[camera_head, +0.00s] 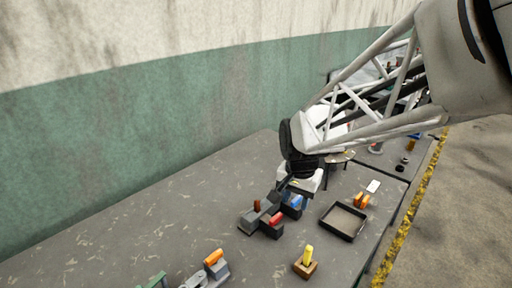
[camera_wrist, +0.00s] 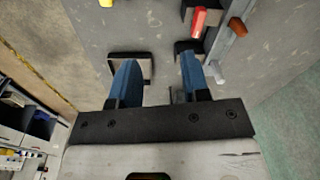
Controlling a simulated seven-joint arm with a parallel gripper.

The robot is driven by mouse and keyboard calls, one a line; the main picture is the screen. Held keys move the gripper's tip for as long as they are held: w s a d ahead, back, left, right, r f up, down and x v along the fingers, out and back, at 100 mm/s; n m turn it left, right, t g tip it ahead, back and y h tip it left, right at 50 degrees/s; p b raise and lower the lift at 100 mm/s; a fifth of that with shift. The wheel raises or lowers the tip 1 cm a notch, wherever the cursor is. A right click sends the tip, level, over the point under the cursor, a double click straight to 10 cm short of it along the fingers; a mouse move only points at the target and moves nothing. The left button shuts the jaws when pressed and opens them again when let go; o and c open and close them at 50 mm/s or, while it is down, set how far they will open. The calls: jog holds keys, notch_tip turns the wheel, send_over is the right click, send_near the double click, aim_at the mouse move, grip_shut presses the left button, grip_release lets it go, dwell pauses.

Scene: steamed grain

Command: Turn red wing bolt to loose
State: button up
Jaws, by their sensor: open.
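The red wing bolt (camera_head: 276,217) stands on a dark grey block in a cluster on the table. In the wrist view the red bolt (camera_wrist: 199,22) is near the top, beyond the right finger and outside the jaws. My gripper (camera_head: 291,190) is above the back of this cluster, and the arm hides part of it. In the wrist view my gripper (camera_wrist: 157,64) has its two blue fingers apart with nothing held between them. A blue patch beside the cluster in the head view may be a fingertip or another piece; I cannot tell which.
A brown-orange piece (camera_head: 257,205) stands beside the red bolt. A dark tray (camera_head: 347,236) lies to the right, with orange pieces (camera_head: 361,200) behind it. A yellow piece (camera_head: 308,254) on a wooden block is in front. The table's left part is bare; a wall stands behind.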

aim_at(276, 217)
jog(key=w+a+f+m, duration=0.1)
jog(key=w+f, duration=0.1)
jog(key=w+a+f+m, duration=0.1)
jog(key=w+f, duration=0.1)
jog(key=w, duration=0.1)
jog(key=w+a+f, duration=0.1)
jog(key=w, duration=0.1)
jog(key=shift+w+a+f+m+g, duration=0.2)
jog(key=shift+a+f+m+g, duration=0.15)
jog(key=shift+f+m+g, duration=0.05)
jog(key=shift+f, duration=3.85)
grip_shut()
